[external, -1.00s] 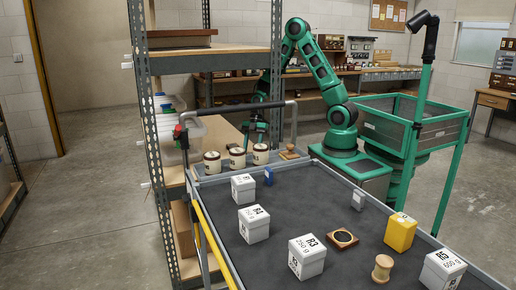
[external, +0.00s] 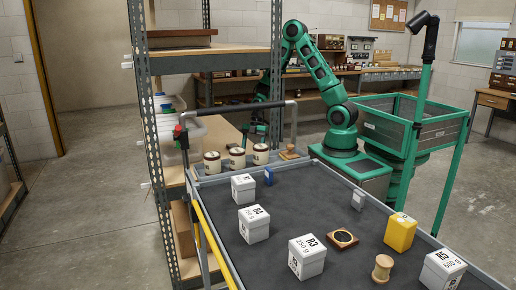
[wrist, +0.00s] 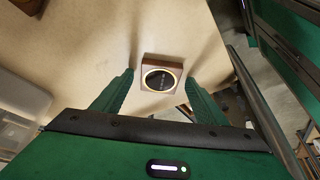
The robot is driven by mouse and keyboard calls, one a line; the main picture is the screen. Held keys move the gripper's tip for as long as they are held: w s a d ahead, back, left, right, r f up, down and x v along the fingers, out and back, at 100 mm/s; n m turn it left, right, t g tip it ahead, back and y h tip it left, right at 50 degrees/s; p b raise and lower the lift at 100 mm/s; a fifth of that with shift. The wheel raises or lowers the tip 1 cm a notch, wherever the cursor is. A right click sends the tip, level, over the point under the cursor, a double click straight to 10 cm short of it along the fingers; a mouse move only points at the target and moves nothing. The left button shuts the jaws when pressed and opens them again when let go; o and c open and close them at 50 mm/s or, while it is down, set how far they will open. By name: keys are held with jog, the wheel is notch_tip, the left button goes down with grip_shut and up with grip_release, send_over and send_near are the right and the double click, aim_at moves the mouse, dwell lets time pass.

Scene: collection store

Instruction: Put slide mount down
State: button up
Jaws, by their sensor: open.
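The slide mount (wrist: 163,64) is a small square brown block with a pale ring around a dark round centre. In the wrist view it appears to rest flat on the pale wooden shelf board (wrist: 95,45). My gripper (wrist: 160,80) is open, with one finger on each side of it and visible gaps between. In the external view my gripper (external: 256,130) is low over the shelf board, behind the cart, partly hidden by the rack and cart handle.
A similar brown block with a ring (external: 342,239) lies on the dark cart top (external: 300,200) among white boxes, a yellow box (external: 400,232) and a spool (external: 382,268). Several jars (external: 237,158) stand at the cart's far end. A rack upright (external: 277,70) stands near my arm.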

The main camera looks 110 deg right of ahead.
jog(key=v, duration=0.7)
jog(key=shift+r, duration=0.3)
jog(key=shift+d, duration=0.1)
jog(key=shift+s, duration=0.1)
jog(key=s+a+r+m+g+h, duration=0.1)
jog(key=s+r+m+g+h, duration=0.15)
jog(key=s+r+m, duration=0.6)
jog(key=s+a+r+m, duration=0.7)
jog(key=s+a, duration=0.3)
jog(key=a, duration=0.3)
jog(key=shift+a+r+g, duration=0.25)
jog(key=shift+r+g, duration=0.05)
jog(key=shift+g, duration=0.05)
jog(key=shift+h, duration=0.25)
